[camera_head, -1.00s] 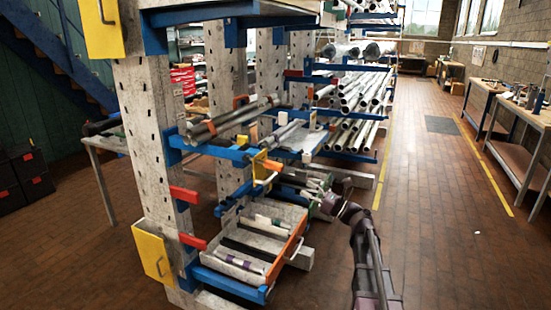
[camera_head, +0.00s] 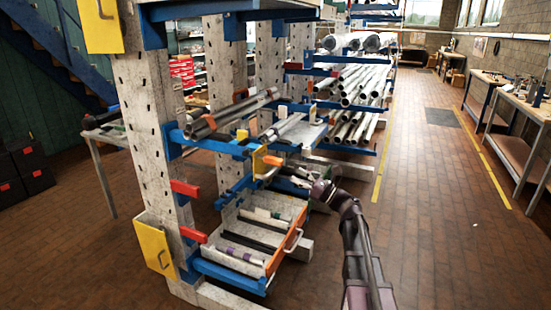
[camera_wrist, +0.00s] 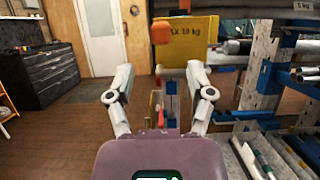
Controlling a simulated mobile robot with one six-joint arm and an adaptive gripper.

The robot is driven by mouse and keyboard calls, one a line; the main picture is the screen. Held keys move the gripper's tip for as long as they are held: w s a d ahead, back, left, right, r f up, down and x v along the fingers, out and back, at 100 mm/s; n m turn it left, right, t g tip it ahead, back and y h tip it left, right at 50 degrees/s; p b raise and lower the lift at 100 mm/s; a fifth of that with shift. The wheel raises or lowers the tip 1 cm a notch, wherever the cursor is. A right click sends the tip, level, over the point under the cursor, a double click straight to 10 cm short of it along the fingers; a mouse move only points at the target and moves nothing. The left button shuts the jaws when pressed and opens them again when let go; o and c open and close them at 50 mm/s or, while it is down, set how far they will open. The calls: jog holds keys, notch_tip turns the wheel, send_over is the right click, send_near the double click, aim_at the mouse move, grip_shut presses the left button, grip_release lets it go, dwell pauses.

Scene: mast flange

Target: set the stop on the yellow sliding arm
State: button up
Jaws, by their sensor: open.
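The yellow plate (camera_head: 258,163) of the sliding arm stands at the front end of a blue rack arm. In the wrist view the yellow plate (camera_wrist: 195,45) reads "MAX 10 kg". An orange knob (camera_head: 273,160) sticks out from it towards me; the knob (camera_wrist: 160,33) also shows in the wrist view, above the gap between my fingers. I cannot tell which part is the stop. My gripper (camera_wrist: 160,72) is open and empty, its two grey fingers wide apart. In the head view my gripper (camera_head: 289,179) is just right of and below the knob, apart from it.
Below is a drawer (camera_head: 285,247) with an orange front, holding several short tubes. Metal pipes (camera_head: 230,115) lie on the blue arms above. A yellow box (camera_head: 155,250) hangs on the near upright.

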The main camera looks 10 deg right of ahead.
aim_at(266, 155)
jog(key=p+x, duration=0.3)
jog(key=x, duration=0.6)
jog(key=shift+w+a+r, duration=0.2)
jog(key=shift+a, duration=0.1)
